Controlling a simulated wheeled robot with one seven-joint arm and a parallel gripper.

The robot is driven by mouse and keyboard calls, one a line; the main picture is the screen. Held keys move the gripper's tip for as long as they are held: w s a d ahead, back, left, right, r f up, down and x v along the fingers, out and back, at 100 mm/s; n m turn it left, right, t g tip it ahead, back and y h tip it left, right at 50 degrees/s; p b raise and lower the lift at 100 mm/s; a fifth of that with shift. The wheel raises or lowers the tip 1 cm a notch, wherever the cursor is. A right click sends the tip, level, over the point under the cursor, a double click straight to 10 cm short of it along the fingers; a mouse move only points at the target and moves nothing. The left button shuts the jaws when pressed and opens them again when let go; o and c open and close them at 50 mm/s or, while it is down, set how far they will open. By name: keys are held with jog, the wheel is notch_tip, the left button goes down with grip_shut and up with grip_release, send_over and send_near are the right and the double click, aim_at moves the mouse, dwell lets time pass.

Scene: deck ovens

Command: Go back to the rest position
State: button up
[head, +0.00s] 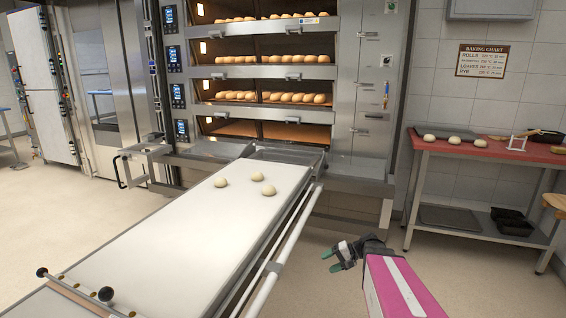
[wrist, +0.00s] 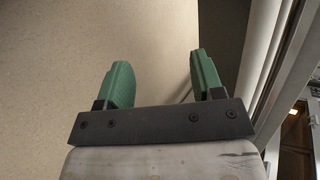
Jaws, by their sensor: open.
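My gripper (head: 338,262) is at the lower right of the head view, right of the loader's side rail, over open floor. In the wrist view its two green fingers (wrist: 158,82) stand apart with only beige floor between them. It is open and empty. My pink and white forearm shows behind it in the head view. No object touches the fingers.
A white loader belt (head: 175,235) with three dough balls (head: 257,177) runs up to the deck oven (head: 265,75). Its metal side rail (head: 290,240) lies left of my gripper. A red-topped table (head: 485,150) stands at the right. Floor between is clear.

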jog(key=s+r+n+h, duration=0.1)
jog(key=s+n+h, duration=0.1)
jog(key=s+h, duration=0.7)
jog(key=shift+s+r+n+h, duration=0.15)
jog(key=shift+s+n+h, duration=0.15)
jog(key=shift+h, duration=1)
jog(key=shift+g, duration=0.3)
